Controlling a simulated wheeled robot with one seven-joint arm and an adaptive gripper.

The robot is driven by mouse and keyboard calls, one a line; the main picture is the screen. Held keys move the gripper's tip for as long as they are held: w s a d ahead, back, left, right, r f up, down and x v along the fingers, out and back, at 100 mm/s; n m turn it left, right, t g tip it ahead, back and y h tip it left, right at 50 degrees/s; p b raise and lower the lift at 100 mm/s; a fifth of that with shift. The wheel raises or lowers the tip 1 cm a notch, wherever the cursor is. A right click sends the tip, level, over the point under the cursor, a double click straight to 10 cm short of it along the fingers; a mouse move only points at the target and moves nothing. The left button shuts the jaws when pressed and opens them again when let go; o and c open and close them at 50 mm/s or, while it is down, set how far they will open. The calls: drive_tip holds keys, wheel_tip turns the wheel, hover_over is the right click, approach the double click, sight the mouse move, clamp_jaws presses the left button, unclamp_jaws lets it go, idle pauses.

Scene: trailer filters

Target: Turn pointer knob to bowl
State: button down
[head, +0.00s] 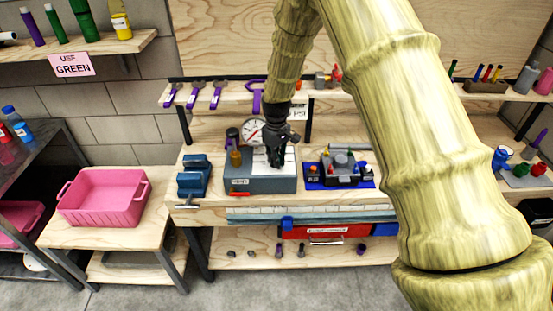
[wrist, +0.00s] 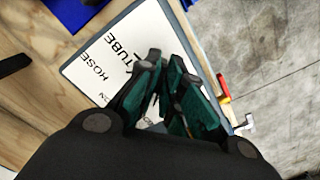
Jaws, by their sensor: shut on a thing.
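My gripper (head: 276,155) is over the grey box (head: 265,185) on the workbench, at its white top plate (head: 260,162). In the wrist view the plate (wrist: 100,55) carries the printed words HOSE and TUBE and part of another label. The green-padded fingers of my gripper (wrist: 170,78) are close together over the plate, shut on the pointer knob. The knob is almost wholly hidden between the fingers, so I cannot tell where it points. I cannot read a bowl label in either view.
A blue vise (head: 194,176) stands left of the box, and a blue tray with fittings (head: 340,172) stands right of it. A round gauge (head: 252,131) is behind. A red-handled lever (wrist: 224,88) sticks out at the box's edge. A pink bin (head: 102,197) is on the left table.

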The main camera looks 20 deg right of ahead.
drive_tip(key=shift+w+r, duration=0.1)
drive_tip(key=shift+w, duration=0.05)
drive_tip(key=c, duration=1.6)
unclamp_jaws()
drive_tip(key=shift+o, duration=0.2)
wheel_tip(320, 180, up, 12)
